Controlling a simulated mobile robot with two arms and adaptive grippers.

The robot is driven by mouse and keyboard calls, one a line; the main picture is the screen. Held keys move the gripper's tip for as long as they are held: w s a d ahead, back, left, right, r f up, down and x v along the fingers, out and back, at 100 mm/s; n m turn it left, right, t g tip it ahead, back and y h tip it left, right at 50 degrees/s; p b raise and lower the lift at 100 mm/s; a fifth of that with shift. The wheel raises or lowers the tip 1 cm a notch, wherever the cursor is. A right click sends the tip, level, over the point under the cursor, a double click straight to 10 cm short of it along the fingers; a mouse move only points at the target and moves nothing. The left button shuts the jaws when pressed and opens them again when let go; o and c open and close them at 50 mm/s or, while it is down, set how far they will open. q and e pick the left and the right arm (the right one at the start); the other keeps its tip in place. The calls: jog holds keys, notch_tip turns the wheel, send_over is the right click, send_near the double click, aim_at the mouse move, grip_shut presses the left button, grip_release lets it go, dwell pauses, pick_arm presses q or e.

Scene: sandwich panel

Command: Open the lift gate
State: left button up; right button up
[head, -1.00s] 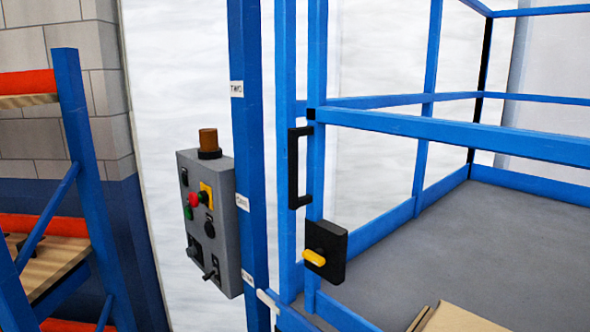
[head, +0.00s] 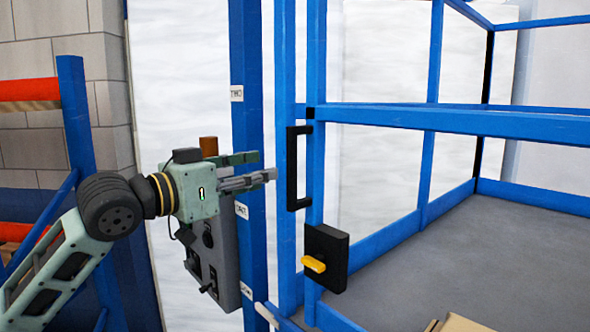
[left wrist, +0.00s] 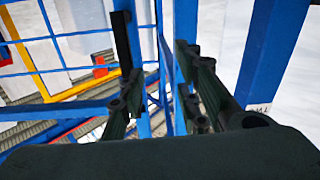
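The lift gate (head: 440,120) is a blue tubular frame. A black vertical handle (head: 291,170) sits on its left post. Below the handle is a black latch box (head: 335,240) with a yellow knob (head: 313,264) lying roughly level. My left gripper (head: 266,166) points right toward the handle, its fingers apart and empty, with its tips just left of the handle. In the left wrist view the open fingers (left wrist: 158,80) show with blue posts beyond them. A black upright bar (left wrist: 125,45), seemingly the handle, is near the left finger. My right gripper is not in view.
A grey control box (head: 228,265) hangs behind my left gripper, partly hidden by it. A thick blue post (head: 248,60) stands close behind the fingers. An orange and blue rack (head: 70,100) is at the left. Cardboard (head: 455,324) lies at the bottom right.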

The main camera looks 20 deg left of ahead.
aim_at(288, 162)
pick_arm(q)
jog(key=s+d+r+m+h, duration=0.1)
jog(key=s+d+r, duration=0.1)
jog(key=s+d, duration=0.15)
jog(key=p+x, duration=0.1)
jog(key=x, duration=0.2)
jog(key=p+x, duration=0.2)
jog(key=x, duration=0.1)
jog(key=shift+w+a, duration=0.1)
jog(key=shift+w, duration=0.3)
jog(key=shift+c, duration=0.5)
grip_shut()
